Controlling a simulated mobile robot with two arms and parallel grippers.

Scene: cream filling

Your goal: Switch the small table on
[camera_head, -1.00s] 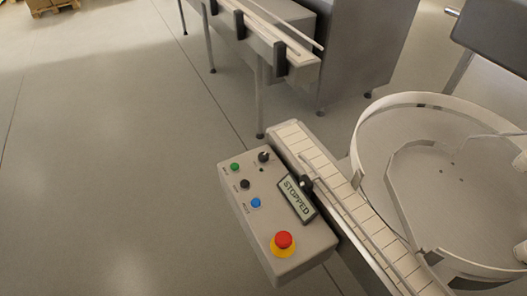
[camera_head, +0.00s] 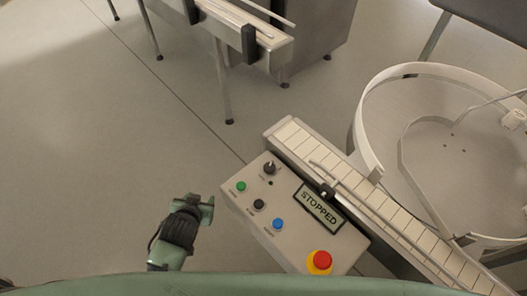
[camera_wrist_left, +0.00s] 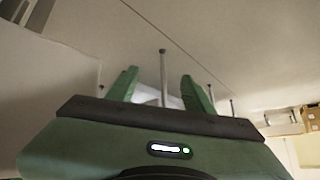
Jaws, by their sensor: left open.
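The control box (camera_head: 295,243) of the small table stands in the lower middle of the head view. It has a green button (camera_head: 241,186), a dark knob (camera_head: 269,167), a black button (camera_head: 259,204), a blue button (camera_head: 278,224) and a red emergency button (camera_head: 322,259) on a yellow base. Its display (camera_head: 319,208) reads STOPPED. My left gripper (camera_head: 208,203) is just left of the box, apart from the buttons. In the left wrist view its two green fingers (camera_wrist_left: 160,88) are spread with nothing between them. My right gripper is not in view.
A slatted conveyor (camera_head: 345,182) runs along the box's right side. A round turntable (camera_head: 440,150) with a raised rim stands at the right. Another conveyor (camera_head: 230,25) on legs is at the top. The floor at the left is clear.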

